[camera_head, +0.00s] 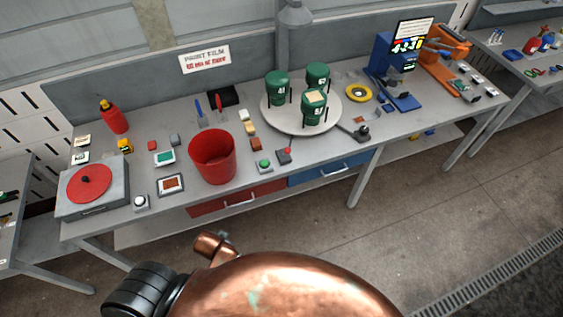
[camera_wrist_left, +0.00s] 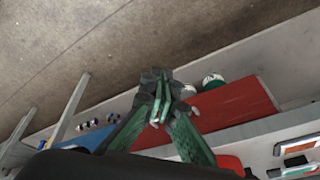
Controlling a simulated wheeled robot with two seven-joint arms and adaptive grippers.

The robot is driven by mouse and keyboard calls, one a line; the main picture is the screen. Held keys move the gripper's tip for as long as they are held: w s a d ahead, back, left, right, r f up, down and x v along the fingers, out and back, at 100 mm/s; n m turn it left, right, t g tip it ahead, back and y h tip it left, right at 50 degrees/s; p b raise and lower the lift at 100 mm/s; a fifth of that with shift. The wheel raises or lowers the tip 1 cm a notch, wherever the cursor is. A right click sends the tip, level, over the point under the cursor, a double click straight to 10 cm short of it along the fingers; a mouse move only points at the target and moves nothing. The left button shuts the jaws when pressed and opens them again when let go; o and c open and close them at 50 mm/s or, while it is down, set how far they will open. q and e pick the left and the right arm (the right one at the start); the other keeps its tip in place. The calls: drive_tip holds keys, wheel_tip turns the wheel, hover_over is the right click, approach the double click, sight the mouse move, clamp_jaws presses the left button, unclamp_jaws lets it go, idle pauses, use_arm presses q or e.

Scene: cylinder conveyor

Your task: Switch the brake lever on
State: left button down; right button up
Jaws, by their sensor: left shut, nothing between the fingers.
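In the head view a small dark box with a red-knobbed lever (camera_head: 286,153) stands at the table's front edge, below the turntable (camera_head: 334,123). A second dark lever with a black knob (camera_head: 362,132) sits by the turntable's right front. I cannot tell from the pictures which one is the brake lever. My left gripper (camera_wrist_left: 161,102) shows in the wrist view, its green fingers shut together and empty. The red drawer front (camera_wrist_left: 235,104) lies behind it and to the right. No lever is clear in the wrist view. Neither gripper shows in the head view.
Green cylinders (camera_head: 278,87) stand on the turntable. A red bucket (camera_head: 212,157), a green button box (camera_head: 264,165) and a red disc machine (camera_head: 90,184) stand on the grey table. A blue machine (camera_head: 393,62) and an orange one (camera_head: 447,47) stand at the right.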

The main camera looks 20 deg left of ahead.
use_arm(q)
drive_tip(key=s+d+f+g+b, duration=0.1)
drive_tip(key=s+f+b, duration=0.1)
drive_tip(key=f, duration=0.9)
drive_tip(key=s+f+b, duration=0.1)
drive_tip(key=f+b, duration=0.2)
drive_tip(key=f, duration=0.8)
drive_tip(key=s+f+b, duration=0.4)
drive_tip(key=s+f, duration=0.6)
drive_tip(key=f, duration=0.4)
drive_tip(key=s+f+g+b, duration=0.1)
drive_tip(key=s+f+b, duration=0.3)
drive_tip(key=s+f, duration=0.7)
wheel_tip(320, 180, down, 3)
drive_tip(key=shift+d+f+m+g+h, duration=0.2)
drive_tip(key=shift+d+m+g+h, duration=0.1)
drive_tip(key=shift+m, duration=0.1)
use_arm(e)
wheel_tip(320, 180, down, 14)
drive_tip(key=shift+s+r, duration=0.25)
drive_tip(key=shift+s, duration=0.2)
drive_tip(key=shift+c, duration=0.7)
